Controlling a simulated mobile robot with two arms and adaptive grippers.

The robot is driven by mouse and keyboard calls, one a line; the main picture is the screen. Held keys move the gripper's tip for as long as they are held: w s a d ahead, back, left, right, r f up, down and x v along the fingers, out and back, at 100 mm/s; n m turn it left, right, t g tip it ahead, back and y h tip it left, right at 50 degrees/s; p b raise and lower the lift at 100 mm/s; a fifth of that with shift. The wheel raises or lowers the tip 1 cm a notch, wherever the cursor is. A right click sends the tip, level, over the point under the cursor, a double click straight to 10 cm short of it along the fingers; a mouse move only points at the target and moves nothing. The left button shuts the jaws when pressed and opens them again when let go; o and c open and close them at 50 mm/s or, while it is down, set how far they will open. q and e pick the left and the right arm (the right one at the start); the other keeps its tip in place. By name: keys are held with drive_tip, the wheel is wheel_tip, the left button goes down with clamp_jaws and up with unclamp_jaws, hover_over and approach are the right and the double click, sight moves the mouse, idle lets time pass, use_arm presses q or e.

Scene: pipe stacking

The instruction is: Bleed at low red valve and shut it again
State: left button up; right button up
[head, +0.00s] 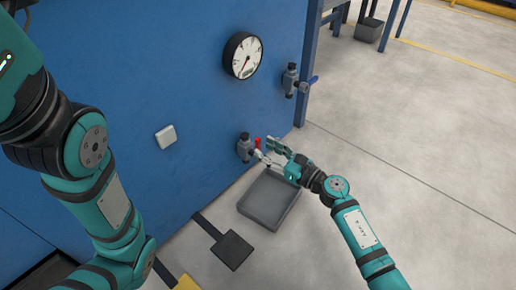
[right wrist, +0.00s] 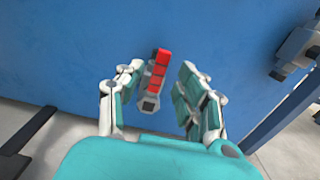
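The low red valve has a grey body (head: 243,148) on the blue wall and a red handle (head: 257,142). In the right wrist view the red handle (right wrist: 160,66) stands between the fingers, a little closer to the left one, with gaps on both sides. My right gripper (head: 266,150) is open in front of the valve, its fingertips close to the handle. It also shows in the right wrist view (right wrist: 162,80), with its fingers apart and nothing gripped. My left arm crosses the left of the head view; its gripper is out of the picture.
A grey tray (head: 253,205) lies on the floor below the valve. A dark plate (head: 232,250) lies on the floor.

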sight(260, 146)
drive_tip(key=shift+b+x, duration=0.45)
drive_tip(key=shift+x, duration=1.45)
clamp_jaws()
